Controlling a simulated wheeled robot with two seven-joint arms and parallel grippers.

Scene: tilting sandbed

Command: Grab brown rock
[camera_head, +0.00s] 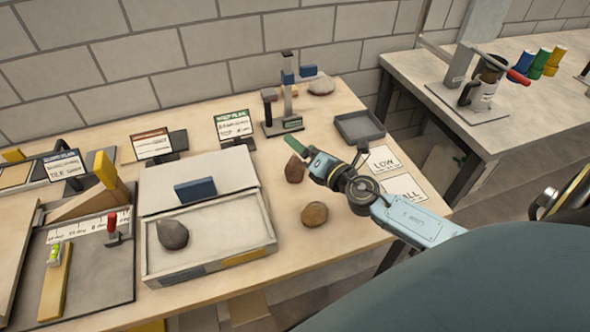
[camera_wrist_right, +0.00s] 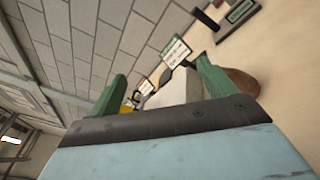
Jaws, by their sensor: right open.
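A reddish-brown rock (camera_head: 294,170) stands on the wooden table, right of the sandbed. A rounder, tan-brown rock (camera_head: 314,214) lies in front of it. My right gripper (camera_head: 297,147) hovers beside and partly over the reddish-brown rock; only one green finger shows clearly there. In the right wrist view the two green fingers (camera_wrist_right: 162,72) are wide apart with nothing held between them. A brown rock (camera_wrist_right: 240,82) shows there just outside the right-hand finger, partly hidden by it; I cannot tell whether they touch. My left gripper is out of view.
The sandbed box (camera_head: 262,250) holds a dark grey rock (camera_head: 172,233) on its sand. A grey tray (camera_head: 359,126) and white cards (camera_head: 404,188) lie right of my gripper. A metal stand (camera_head: 284,125) and a sign (camera_head: 232,126) stand behind. Table in front of the tan-brown rock is clear.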

